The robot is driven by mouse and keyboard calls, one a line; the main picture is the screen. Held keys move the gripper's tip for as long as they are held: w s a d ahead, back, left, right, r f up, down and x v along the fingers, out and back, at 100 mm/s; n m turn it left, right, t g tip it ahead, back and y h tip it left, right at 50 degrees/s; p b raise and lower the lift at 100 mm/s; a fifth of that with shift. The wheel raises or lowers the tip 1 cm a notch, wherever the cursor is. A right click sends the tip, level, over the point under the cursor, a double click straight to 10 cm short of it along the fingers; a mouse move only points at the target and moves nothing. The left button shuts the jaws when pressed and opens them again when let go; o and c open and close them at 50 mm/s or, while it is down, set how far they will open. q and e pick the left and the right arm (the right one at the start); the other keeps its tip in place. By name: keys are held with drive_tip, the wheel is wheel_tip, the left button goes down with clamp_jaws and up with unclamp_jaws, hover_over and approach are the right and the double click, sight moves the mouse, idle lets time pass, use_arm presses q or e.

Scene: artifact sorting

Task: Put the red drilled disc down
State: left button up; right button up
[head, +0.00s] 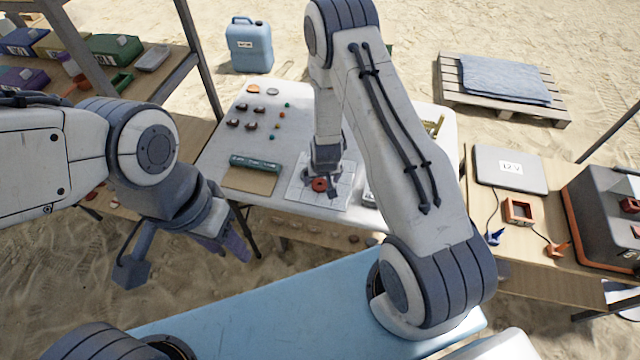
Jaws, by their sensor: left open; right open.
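The red drilled disc (319,184) is a small red-orange ring with a dark centre. It shows at the white gridded board (304,197) on the white table. My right gripper (326,183) points down right at the disc, with its jaws open. The small view does not show clearly whether a finger touches the disc. My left gripper (228,243) hangs open and empty in front of the table's left front edge, away from the disc.
A wooden side table (510,222) with a laptop-like case (508,169) stands right. Shelves with boxes stand left.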

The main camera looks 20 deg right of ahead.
sight(320, 186)
drive_tip(key=shift+w+p+x, duration=0.1)
drive_tip(key=shift+p+x, duration=0.2)
drive_tip(key=shift+x, duration=0.8)
drive_tip(key=shift+w+p+x, duration=0.15)
drive_tip(key=shift+p+x, duration=0.15)
drive_tip(key=shift+x, duration=0.85)
drive_tip(key=shift+r, duration=0.1)
clamp_jaws()
drive_tip(key=shift+r, duration=0.1)
